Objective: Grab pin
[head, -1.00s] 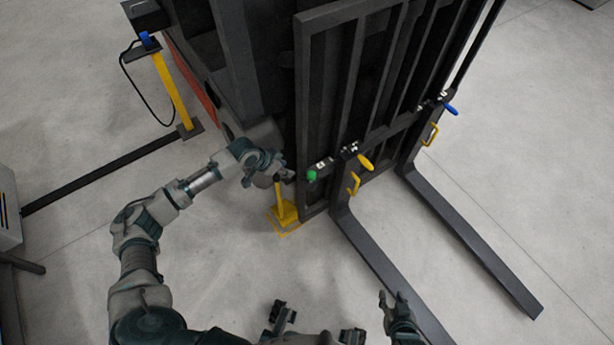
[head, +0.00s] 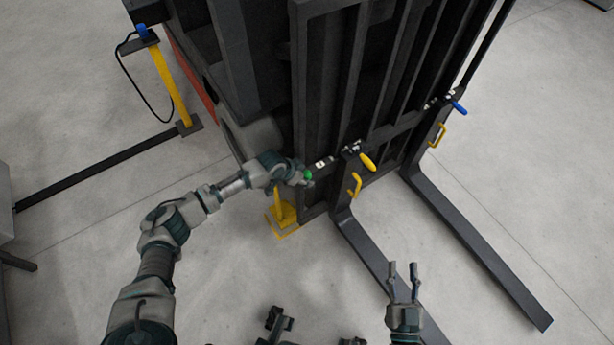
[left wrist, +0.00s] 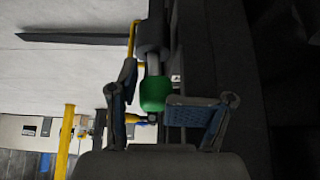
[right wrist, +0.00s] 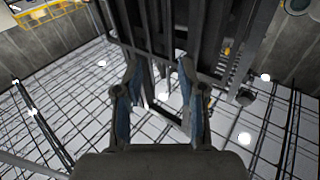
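A green pin handle (head: 308,175) sits at the left end of the crossbar on the dark fork carriage. My left gripper (head: 300,173) is right at it in the head view. In the left wrist view the green handle (left wrist: 157,93) lies between the two spread fingers of the left gripper (left wrist: 178,84), nearer the left finger. Whether a finger touches it I cannot tell. A yellow handle (head: 367,161) and a blue handle (head: 459,107) stick out further right along the bar. My right gripper (head: 403,268) is open and empty above the fork; it also shows open in the right wrist view (right wrist: 158,65).
Two long dark forks (head: 480,245) extend toward the lower right. Yellow loop brackets (head: 355,186) stand below the bar. A yellow post base (head: 284,222) is under my left gripper. A yellow post (head: 171,90) with a cable stands at upper left.

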